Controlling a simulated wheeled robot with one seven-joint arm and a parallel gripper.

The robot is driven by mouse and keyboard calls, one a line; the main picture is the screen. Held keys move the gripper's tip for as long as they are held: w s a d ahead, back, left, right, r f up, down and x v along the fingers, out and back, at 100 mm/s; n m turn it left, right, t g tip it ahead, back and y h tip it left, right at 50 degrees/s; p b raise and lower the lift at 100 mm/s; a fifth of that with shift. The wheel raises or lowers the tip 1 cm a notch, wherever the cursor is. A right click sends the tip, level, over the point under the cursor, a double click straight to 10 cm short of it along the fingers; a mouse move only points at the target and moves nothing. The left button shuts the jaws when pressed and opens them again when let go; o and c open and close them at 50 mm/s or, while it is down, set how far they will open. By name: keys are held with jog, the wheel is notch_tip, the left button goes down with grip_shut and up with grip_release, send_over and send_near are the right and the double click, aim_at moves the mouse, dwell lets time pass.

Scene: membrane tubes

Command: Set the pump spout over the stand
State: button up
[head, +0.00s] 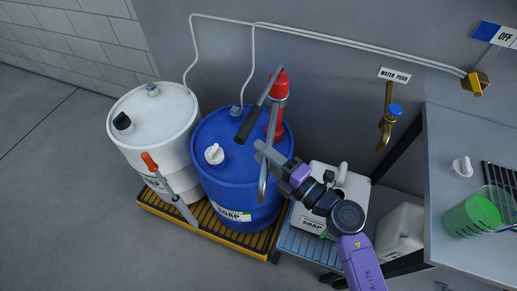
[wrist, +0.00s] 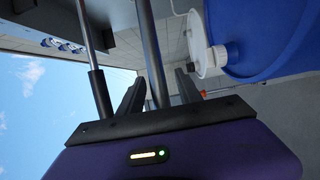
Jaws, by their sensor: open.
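The red pump (head: 279,88) stands on the blue drum (head: 225,175). Its grey metal spout (head: 263,180) reaches toward the front and bends down over the drum's front right side. My gripper (head: 262,151) is open at the spout. In the wrist view the spout (wrist: 152,50) passes between the open fingers of my gripper (wrist: 158,80); contact cannot be told. The pump's lever has a black grip (head: 245,126) just left of my gripper. The low grey grated stand (head: 296,243) is right of the drum and carries a white soap jerrycan (head: 310,220), partly hidden by my arm.
A white drum (head: 152,125) stands left on the yellow-edged pallet (head: 172,212). An orange-handled tool (head: 168,178) leans in front of it. A brass tap (head: 387,125) is on the wall. At right, a bench (head: 455,120) holds a green-filled cup (head: 475,215). The floor at left is clear.

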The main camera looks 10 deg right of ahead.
jog(key=shift+x, duration=0.9)
jog(key=shift+c, duration=0.3)
grip_shut()
dwell(0.6)
